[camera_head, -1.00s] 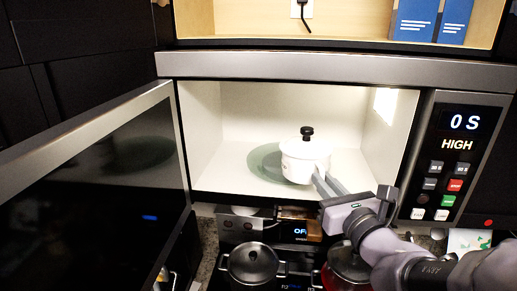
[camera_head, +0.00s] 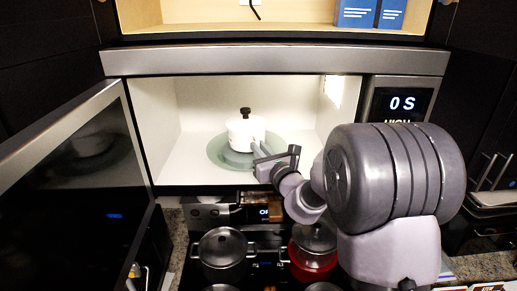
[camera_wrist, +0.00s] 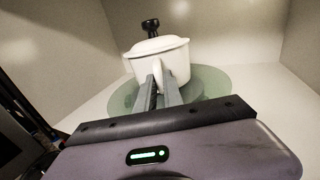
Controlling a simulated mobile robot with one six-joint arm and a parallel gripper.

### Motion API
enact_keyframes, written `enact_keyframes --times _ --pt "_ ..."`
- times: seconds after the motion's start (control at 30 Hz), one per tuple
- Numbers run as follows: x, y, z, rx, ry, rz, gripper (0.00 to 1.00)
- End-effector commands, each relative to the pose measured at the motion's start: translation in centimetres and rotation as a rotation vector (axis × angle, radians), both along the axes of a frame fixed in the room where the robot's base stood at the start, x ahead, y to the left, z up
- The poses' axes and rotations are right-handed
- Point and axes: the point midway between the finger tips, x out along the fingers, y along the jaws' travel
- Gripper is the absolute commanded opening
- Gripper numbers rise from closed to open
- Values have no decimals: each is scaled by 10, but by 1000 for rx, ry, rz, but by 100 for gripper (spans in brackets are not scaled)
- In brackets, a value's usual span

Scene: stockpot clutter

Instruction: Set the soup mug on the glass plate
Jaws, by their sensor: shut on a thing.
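The soup mug (camera_head: 244,133) is white with a lid and a black knob, and it is upright inside the open microwave. It also shows in the wrist view (camera_wrist: 172,62). The glass plate (camera_head: 217,153) is a round, greenish disc on the microwave floor, and it shows in the wrist view (camera_wrist: 214,82). The mug is over the plate, near its middle; I cannot tell whether its base touches the glass. My gripper (camera_wrist: 158,88) is shut on the mug's handle, reaching in from the front right. The fingers hide part of the mug and plate.
The microwave door (camera_head: 80,140) hangs open at the left. The control panel (camera_head: 400,100) is at the right, partly behind my arm. Below are a steel pot (camera_head: 222,250) and a red pot (camera_head: 312,262) on the stove. Blue boxes (camera_head: 372,12) stand on the shelf above.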

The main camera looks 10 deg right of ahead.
Motion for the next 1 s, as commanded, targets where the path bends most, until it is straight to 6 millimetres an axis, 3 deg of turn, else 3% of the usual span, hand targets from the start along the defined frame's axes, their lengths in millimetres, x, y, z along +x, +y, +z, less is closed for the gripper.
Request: enact_keyframes --times 0.27,0.3,0.4,0.7,0.77,1.0 --pt "0 0 -10 1 -4 -1 0" --pt "-1 0 -11 0 0 0 19" --pt "-1 0 -11 0 -1 0 33" --pt "-3 -1 -11 0 -2 -1 33" --pt "-11 -3 -11 1 -3 -2 33" --pt "-76 -16 -13 0 -4 -3 33"
